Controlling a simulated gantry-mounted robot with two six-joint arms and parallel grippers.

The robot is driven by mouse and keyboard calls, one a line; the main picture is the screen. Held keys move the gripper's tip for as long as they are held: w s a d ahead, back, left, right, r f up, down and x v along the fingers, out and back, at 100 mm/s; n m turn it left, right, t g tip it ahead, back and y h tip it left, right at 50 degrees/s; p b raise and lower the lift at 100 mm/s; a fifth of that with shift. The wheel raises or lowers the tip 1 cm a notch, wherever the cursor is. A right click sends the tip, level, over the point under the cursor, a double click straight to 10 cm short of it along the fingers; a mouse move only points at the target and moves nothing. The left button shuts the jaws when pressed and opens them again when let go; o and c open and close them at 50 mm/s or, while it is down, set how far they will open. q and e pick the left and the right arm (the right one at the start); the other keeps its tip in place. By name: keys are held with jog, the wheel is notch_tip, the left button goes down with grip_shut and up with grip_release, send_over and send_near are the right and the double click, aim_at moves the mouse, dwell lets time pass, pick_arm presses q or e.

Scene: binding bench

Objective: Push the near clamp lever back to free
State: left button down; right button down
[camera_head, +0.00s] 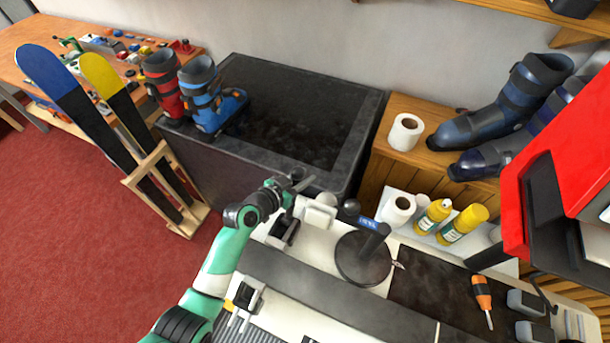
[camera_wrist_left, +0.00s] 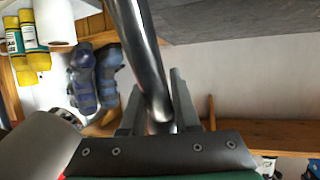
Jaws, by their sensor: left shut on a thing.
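My left gripper (camera_head: 298,187) is at the far edge of the pale bench machine (camera_head: 310,240), its arm reaching up from the bottom left. In the left wrist view the gripper (camera_wrist_left: 158,98) is shut on a smooth grey metal bar (camera_wrist_left: 141,45), which looks like a clamp lever. The bar runs up and slightly left from between the fingers. In the head view the wrist and fingers hide most of this lever. A black and silver clamp-like part (camera_head: 247,296) sits nearer on the machine. My right gripper is out of view.
A round dark disc (camera_head: 362,262) and black knob (camera_head: 350,207) stand right of the gripper. A dark cabinet (camera_head: 250,165) with ski boots (camera_head: 208,98) stands behind.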

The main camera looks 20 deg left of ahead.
pick_arm(q)
jog(key=shift+s+a+f, duration=0.1)
jog(key=shift+s+f, duration=0.05)
jog(key=shift+f, duration=0.15)
dwell(0.4)
jog(key=c, duration=0.7)
grip_release()
jog(key=shift+s+a, duration=0.1)
jog(key=shift+s, duration=0.05)
jog(key=o, duration=0.3)
jog(key=shift+r, duration=0.2)
jog(key=shift+o, duration=0.2)
jog(key=p+v, duration=0.1)
jog(key=v, duration=1)
jog(key=shift+s+r+p, duration=0.15)
jog(key=shift+r+p, duration=0.05)
jog(key=shift+p, duration=0.1)
